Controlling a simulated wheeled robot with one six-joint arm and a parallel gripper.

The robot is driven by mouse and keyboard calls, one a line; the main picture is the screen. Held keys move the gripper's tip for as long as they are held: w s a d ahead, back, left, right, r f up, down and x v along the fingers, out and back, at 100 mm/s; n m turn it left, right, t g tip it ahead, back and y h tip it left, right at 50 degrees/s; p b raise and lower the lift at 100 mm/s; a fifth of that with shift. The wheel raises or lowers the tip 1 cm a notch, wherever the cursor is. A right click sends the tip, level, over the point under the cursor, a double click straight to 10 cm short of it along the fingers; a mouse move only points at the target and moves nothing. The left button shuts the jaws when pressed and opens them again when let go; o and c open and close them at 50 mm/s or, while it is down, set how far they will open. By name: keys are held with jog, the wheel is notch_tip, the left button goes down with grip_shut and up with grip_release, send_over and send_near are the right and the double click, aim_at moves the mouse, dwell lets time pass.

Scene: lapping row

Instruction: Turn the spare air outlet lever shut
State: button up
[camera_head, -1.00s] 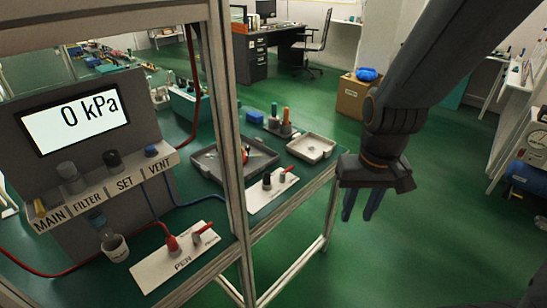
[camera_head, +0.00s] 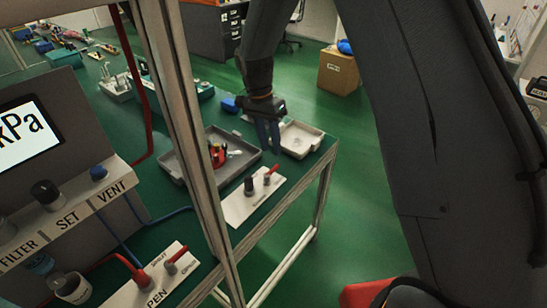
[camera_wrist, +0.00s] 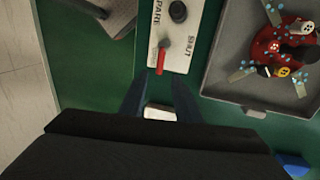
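The spare air outlet is a white plate (camera_head: 235,211) on the bench, with a black fitting (camera_head: 249,187) and a small red lever (camera_head: 272,173). In the wrist view the red lever (camera_wrist: 161,60) lies along the plate, its tip towards my gripper, beside the printed word SHUT (camera_wrist: 181,46), not across it. My gripper (camera_head: 269,148) points down above the bench between the plate and a pale tray. In the wrist view my gripper (camera_wrist: 158,82) has its two dark fingers apart, empty, with their tips just short of the lever. I see no contact.
A grey tray (camera_head: 168,167) with red and metal parts lies beside the plate. The pale tray (camera_head: 322,142) sits at the bench corner. A frame post (camera_head: 185,120) stands in front. The PEN outlet plate (camera_head: 122,297) with another red lever is nearer. Open green floor lies right.

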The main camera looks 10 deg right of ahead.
aim_at(274, 167)
jog(key=f, duration=0.2)
jog(key=f+p, duration=0.1)
jog(key=f, duration=0.1)
jog(key=s+f, duration=0.1)
jog(key=f, duration=0.1)
jog(key=shift+d+f, duration=0.2)
jog(key=shift+d, duration=0.2)
grip_shut()
